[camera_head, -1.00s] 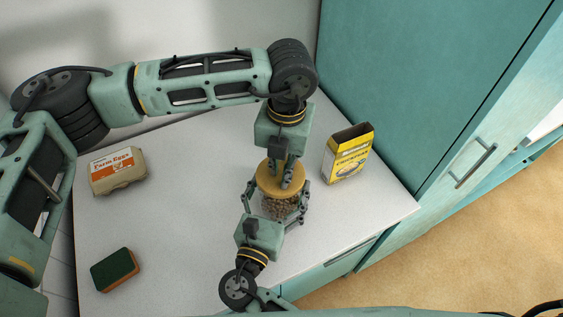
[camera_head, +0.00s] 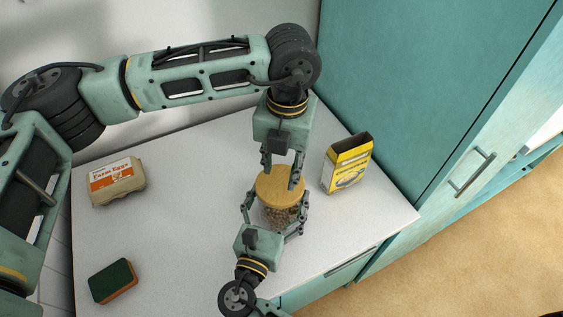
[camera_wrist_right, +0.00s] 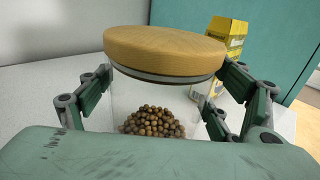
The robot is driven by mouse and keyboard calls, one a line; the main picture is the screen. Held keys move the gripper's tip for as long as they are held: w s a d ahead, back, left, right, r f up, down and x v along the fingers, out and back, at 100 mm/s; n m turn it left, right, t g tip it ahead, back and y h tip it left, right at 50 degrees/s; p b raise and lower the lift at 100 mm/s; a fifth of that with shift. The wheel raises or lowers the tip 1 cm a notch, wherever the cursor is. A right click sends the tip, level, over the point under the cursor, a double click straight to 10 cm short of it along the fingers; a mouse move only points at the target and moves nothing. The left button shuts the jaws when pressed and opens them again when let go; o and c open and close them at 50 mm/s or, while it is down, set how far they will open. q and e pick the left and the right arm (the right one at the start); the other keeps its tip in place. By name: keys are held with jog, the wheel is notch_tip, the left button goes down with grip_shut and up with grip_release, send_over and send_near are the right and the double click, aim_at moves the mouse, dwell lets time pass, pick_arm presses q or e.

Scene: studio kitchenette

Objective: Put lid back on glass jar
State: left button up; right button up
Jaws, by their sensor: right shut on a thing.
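The glass jar (camera_head: 279,216) stands on the counter, part filled with brown round bits; these also show in the right wrist view (camera_wrist_right: 153,121). My right gripper (camera_head: 276,217) is shut around the jar's sides from the front, one finger on each side.
A yellow box (camera_head: 346,164) with an open top stands right of the jar. An egg carton (camera_head: 116,181) and a green and orange sponge (camera_head: 113,281) lie on the left of the counter (camera_head: 185,220). A teal cabinet rises at the right.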

pick_arm(q)
jog(key=shift+r, duration=0.1)
pick_arm(e)
jog(key=shift+r, duration=0.1)
pick_arm(q)
notch_tip(320, 180, up, 12)
jog(key=shift+d, duration=0.3)
dwell(0.3)
jog(key=shift+s, duration=0.1)
pick_arm(e)
jog(key=o, duration=1.6)
jog(key=shift+s, duration=0.1)
jog(key=v, duration=1.2)
